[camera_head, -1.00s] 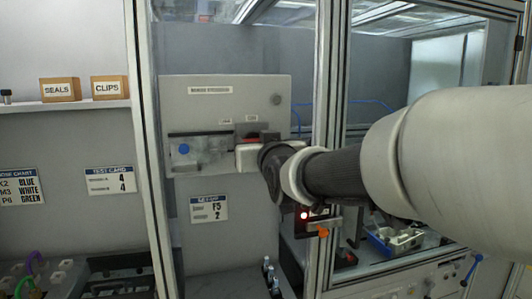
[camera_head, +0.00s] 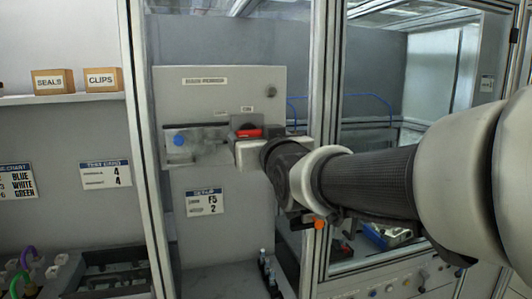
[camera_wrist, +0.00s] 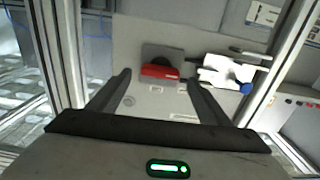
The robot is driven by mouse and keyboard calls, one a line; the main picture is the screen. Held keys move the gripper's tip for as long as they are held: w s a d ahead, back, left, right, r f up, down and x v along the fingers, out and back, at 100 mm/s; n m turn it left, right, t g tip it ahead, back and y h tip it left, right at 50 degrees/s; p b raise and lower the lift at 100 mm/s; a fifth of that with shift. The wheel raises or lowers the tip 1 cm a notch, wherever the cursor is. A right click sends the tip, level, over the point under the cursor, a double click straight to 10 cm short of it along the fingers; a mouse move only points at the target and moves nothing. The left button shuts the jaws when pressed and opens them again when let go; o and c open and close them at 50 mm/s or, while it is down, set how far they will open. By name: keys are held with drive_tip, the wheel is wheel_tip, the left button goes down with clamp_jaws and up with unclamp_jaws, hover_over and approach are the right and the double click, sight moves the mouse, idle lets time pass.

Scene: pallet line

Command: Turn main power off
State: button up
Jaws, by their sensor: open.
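The grey power box (camera_head: 225,88) stands behind the frame opening in the head view. Its red switch handle (camera_head: 248,132) lies horizontal on a dark base, below a small label that seems to read ON. In the wrist view the red handle (camera_wrist: 160,71) lies crosswise just beyond and between the fingertips of my open gripper (camera_wrist: 158,80). The fingers look apart from it, one towards each end. In the head view the white hand of my gripper (camera_head: 247,152) is just below the handle, and the fingers are hard to make out.
Metal frame posts (camera_head: 323,110) stand on both sides of the box. A setup card (camera_head: 205,202) hangs below.

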drive_tip(key=b+v, duration=0.1)
drive_tip(key=v, duration=1.1)
drive_tip(key=shift+s, duration=0.2)
